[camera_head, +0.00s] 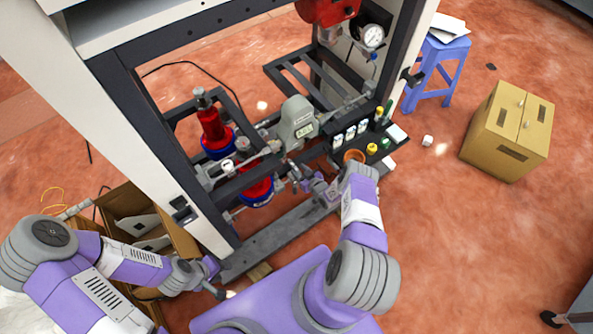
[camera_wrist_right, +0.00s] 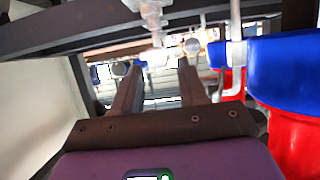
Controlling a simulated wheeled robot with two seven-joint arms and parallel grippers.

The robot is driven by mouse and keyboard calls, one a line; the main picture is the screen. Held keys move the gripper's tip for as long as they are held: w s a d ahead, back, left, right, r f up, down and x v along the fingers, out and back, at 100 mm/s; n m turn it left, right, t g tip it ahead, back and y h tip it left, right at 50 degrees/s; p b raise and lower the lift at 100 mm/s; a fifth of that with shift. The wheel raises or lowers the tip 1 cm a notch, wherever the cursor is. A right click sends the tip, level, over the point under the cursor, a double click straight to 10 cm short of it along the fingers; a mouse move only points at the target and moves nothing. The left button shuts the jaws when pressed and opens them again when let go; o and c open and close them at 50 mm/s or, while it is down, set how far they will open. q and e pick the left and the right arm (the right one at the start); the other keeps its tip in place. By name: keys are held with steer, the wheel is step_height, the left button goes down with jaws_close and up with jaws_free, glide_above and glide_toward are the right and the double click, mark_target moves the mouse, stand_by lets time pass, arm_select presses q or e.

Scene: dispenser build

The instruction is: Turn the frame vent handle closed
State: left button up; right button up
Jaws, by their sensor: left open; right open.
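The dark frame (camera_head: 290,228) holds red canisters with blue bands, one at the back (camera_head: 211,130) and one lower (camera_head: 256,190). Pale valve fittings (camera_head: 228,166) run along its middle bar; I cannot tell which one is the vent handle. My right gripper (camera_head: 298,178) reaches into the frame from the right, near the lower canister. In the right wrist view its open fingers (camera_wrist_right: 158,78) point at metal fittings (camera_wrist_right: 192,46), with nothing clearly between them. A red and blue canister (camera_wrist_right: 288,90) stands right of the fingers. My left gripper (camera_head: 218,280) is open beside the frame's front left foot.
A grey pump-like unit (camera_head: 298,119) sits mid-frame. A dark tray with small bottles (camera_head: 372,148) and an orange cup (camera_head: 354,156) is right of it. A gauge (camera_head: 373,36) hangs above.

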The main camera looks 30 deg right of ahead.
mark_target(295, 169)
steer(key=shift+b+x, duration=0.55)
steer(key=shift+x, duration=0.95)
jaws_close()
